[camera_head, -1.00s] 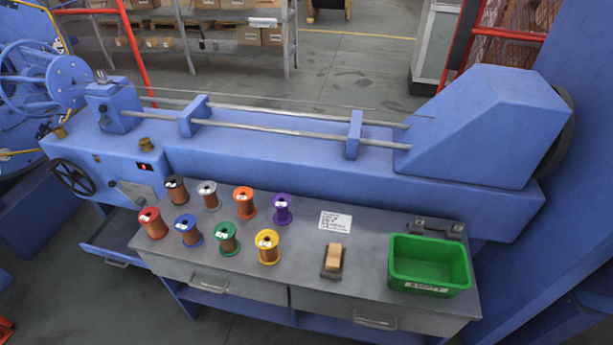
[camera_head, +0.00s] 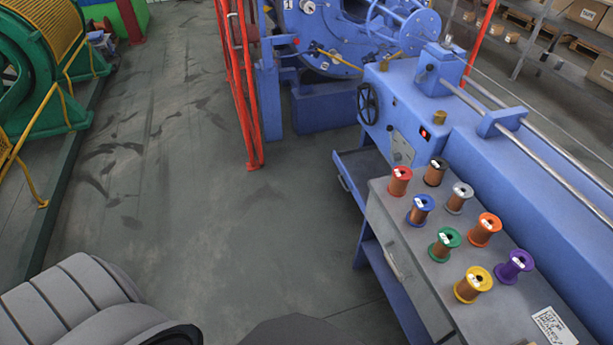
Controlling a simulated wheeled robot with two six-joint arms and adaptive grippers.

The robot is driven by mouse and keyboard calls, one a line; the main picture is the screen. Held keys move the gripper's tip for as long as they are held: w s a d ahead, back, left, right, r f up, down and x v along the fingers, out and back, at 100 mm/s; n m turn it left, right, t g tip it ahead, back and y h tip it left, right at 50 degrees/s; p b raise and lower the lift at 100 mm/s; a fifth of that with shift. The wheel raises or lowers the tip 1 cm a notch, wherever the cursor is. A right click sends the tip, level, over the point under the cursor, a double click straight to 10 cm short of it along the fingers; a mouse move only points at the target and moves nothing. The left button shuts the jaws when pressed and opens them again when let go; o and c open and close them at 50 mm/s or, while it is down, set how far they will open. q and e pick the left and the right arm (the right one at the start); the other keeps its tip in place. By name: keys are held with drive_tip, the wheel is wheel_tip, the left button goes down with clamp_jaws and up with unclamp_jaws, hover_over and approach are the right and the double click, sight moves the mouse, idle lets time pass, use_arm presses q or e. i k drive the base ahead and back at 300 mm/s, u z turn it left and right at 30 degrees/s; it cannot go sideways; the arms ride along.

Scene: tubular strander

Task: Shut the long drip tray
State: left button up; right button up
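The long drip tray (camera_head: 349,190) is a blue drawer-like tray below the blue machine, left of the bench with the spools. It stands pulled out towards the aisle, with its dark inside showing from above. A small handle (camera_head: 343,183) is on its front face. Its rear part is hidden under the machine, and the bench covers its right end. Neither my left gripper nor my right gripper is in view.
Several colored spools, such as a yellow one (camera_head: 473,285), stand on the grey bench (camera_head: 440,290). A black handwheel (camera_head: 367,104) sits above the tray. A red fence (camera_head: 240,90) stands to the left. The grey aisle floor (camera_head: 230,220) is clear.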

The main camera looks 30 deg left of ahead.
sight(358, 166)
drive_tip(key=u, duration=1.35)
drive_tip(key=i, duration=3.7)
drive_tip(key=z, duration=2.85)
